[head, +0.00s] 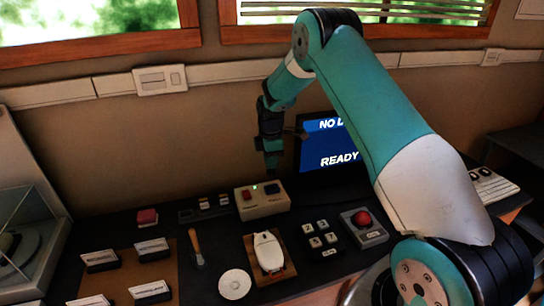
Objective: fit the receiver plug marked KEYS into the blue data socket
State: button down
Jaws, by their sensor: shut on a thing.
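A cream box (262,210) stands at the back of the dark table, with a red socket (247,196), a blue socket (271,188) and a small lit green light on top. My gripper (272,174) points down just above the blue socket. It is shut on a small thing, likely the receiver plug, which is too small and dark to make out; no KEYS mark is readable. I cannot tell whether it touches the socket. A dark holder (188,216) with small white-marked pieces lies left of the box.
A screen (313,171) reading READY stands behind, partly hidden by my arm. In front are a white mouse (268,251), a keypad (318,239), a red-button box (365,237), a white disc (235,284) and a wooden-handled tool (195,244). Label cards (101,260) stand left.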

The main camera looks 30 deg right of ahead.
jog(key=shift+w+d+n, duration=0.2)
jog(key=shift+d+n, duration=0.15)
jog(key=shift+n, duration=0.05)
jog(key=shift+f+b, duration=2.1)
jog(key=shift+f, duration=1)
jog(key=shift+f+b, duration=0.5)
jog(key=shift+f, duration=0.45)
jog(key=c, duration=0.5)
grip_release()
jog(key=shift+c, duration=0.2)
jog(key=shift+r, duration=0.1)
jog(key=shift+r+p, duration=2.3)
jog(key=shift+r, duration=1.15)
